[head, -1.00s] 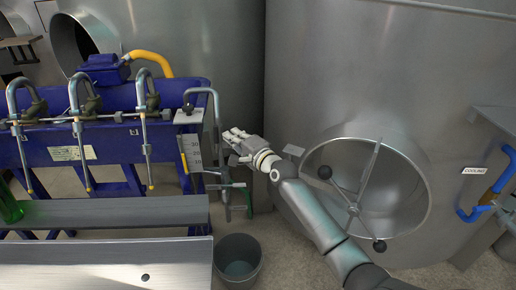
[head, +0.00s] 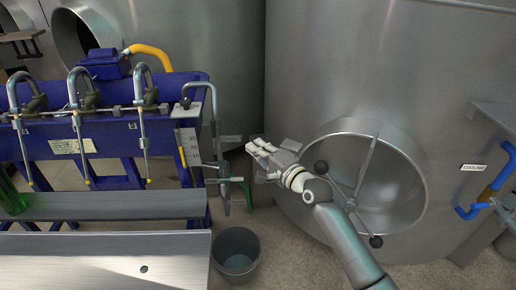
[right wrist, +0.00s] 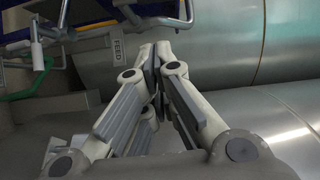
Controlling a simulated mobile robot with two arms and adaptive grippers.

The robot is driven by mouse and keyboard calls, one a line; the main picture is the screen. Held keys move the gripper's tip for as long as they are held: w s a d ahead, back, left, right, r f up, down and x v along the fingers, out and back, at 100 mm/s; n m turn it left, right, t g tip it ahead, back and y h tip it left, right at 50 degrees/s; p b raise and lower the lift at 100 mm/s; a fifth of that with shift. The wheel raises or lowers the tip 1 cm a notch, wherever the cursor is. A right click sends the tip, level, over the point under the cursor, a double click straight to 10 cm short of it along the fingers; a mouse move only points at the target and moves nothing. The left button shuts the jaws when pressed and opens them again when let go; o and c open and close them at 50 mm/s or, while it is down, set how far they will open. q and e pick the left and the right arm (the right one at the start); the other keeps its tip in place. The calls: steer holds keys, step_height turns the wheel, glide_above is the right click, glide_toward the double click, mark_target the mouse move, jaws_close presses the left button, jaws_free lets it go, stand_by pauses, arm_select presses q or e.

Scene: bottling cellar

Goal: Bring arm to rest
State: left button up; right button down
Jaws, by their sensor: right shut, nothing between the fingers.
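My right gripper (head: 257,146) is in the middle of the head view, in front of the gap between the filler and the large steel tank. Its arm comes in from the bottom right. In the right wrist view its fingers (right wrist: 157,52) meet at the tips with nothing between them. It is clear of the filler's lever and touches nothing that I can see. My left gripper does not show in any view.
The blue filler (head: 100,115) with several spouts stands at the left. A green bottle (head: 12,198) stands at the left edge. A grey bucket (head: 236,254) is on the floor. The steel tank (head: 330,75) with its round hatch (head: 405,190) fills the right side.

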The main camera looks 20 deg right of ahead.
steer(key=shift+d, duration=0.1)
stand_by(0.3)
steer(key=s+d+f+n+g+h, duration=0.1)
steer(key=s+f+n+g+h, duration=0.15)
steer(key=f, duration=0.95)
steer(key=s+d+f+n+g+h, duration=0.1)
steer(key=s+f+g, duration=0.15)
steer(key=f, duration=0.95)
steer(key=s+f+n+g, duration=0.1)
steer(key=s+f, duration=0.4)
steer(key=f, duration=0.3)
steer(key=s+f+n+g, duration=0.2)
steer(key=s+f, duration=0.4)
steer(key=f, duration=0.2)
steer(key=s+f+n+g+h, duration=0.1)
steer(key=s+f+n+g, duration=0.15)
steer(key=s+f, duration=0.7)
steer(key=s+f+n+g+h, duration=0.1)
steer(key=s+f+n+g, duration=0.15)
steer(key=s+f, duration=0.65)
steer(key=s+f+n+g, duration=0.2)
steer(key=s+n, duration=0.3)
steer(key=s, duration=1.7)
steer(key=shift+s+f+g, duration=0.3)
steer(key=shift+g, duration=0.1)
